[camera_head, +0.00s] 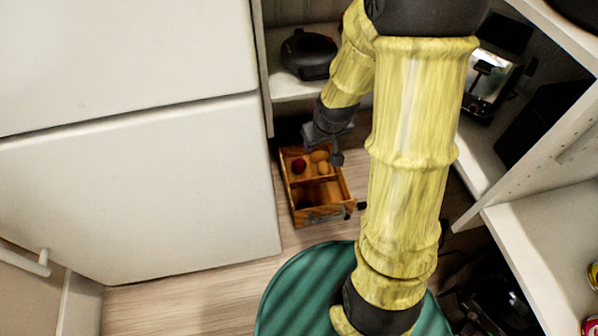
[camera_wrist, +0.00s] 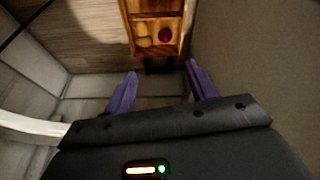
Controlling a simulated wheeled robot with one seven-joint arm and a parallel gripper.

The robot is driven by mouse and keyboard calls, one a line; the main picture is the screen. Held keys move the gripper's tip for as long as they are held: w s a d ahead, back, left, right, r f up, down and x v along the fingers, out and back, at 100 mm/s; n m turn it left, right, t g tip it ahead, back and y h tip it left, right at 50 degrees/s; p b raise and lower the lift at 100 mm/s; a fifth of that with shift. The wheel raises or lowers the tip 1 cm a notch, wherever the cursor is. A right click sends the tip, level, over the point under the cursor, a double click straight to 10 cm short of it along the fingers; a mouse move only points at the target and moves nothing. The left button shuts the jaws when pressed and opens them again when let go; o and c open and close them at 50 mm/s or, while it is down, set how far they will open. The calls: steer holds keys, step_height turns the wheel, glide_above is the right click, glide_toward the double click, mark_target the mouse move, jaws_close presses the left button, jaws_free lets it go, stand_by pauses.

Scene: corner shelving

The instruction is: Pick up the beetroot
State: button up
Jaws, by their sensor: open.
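The beetroot (camera_head: 299,166) is a small dark red round thing in the far left part of a wooden box on the floor. It also shows in the wrist view (camera_wrist: 165,34), near the box's end closest to my gripper. The wooden box (camera_head: 347,192) has dividers. My gripper (camera_wrist: 160,70) is open and empty, with its two purple fingers spread apart, short of the box in the wrist view. In the head view my gripper (camera_head: 338,150) hangs at the box's far end; its fingers are small and hard to make out there.
Yellow-brown round items (camera_head: 321,161) lie beside the beetroot in the box. A white cabinet (camera_head: 130,180) stands close on the left. Shelving (camera_head: 545,220) rises on the right, and a shelf behind holds a black object (camera_head: 308,54). Bare floor (camera_head: 190,295) lies in front.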

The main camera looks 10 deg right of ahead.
steer(key=w+d+f+n+t+y, duration=0.1)
steer(key=w+f+n+t+y, duration=0.1)
steer(key=w+f, duration=1.1)
steer(key=n+t+y, duration=0.1)
steer(key=t+y, duration=0.1)
glide_above(301, 165)
steer(key=s+d, duration=0.2)
steer(key=s, duration=0.1)
step_height(301, 165, down, 11)
steer(key=f+t, duration=0.1)
steer(key=f, duration=0.1)
steer(key=f+t, duration=0.1)
steer(key=f, duration=0.2)
steer(key=f+t, duration=0.1)
steer(key=f, duration=0.2)
steer(key=shift+a+f+m+y, duration=0.1)
steer(key=shift+a+m+y, duration=0.2)
steer(key=shift+m, duration=0.1)
steer(key=shift+b+x, duration=0.75)
steer(key=shift+x, duration=0.15)
steer(key=shift+w+f, duration=0.1)
steer(key=shift+w, duration=0.1)
steer(key=shift+a, duration=0.1)
